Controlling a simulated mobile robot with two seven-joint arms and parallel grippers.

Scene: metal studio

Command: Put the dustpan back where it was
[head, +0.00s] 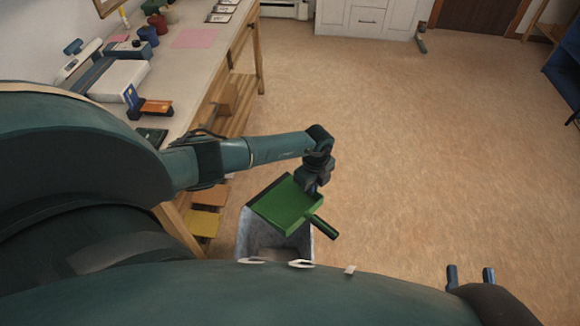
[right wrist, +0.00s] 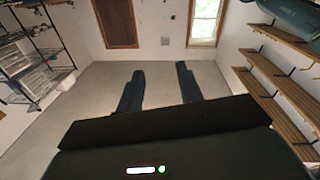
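The green dustpan (head: 286,205) is in the head view, above a grey bin (head: 244,236). Its pan faces up and to the left, and its handle points to the lower right. My left gripper (head: 312,188) is at the pan's edge near the handle and appears shut on it; the fingertips are mostly hidden. The dustpan covers part of the bin's opening. My right gripper (head: 470,277) is at the lower right of the head view, empty, fingers apart. Its open fingers also show in the right wrist view (right wrist: 159,88).
A long workbench (head: 205,60) with tools, a pink sheet (head: 195,38) and a blue cup (head: 149,35) runs along the left. Small white scraps (head: 300,263) show beside the bin's near edge. The floor (head: 400,140) to the right is clear.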

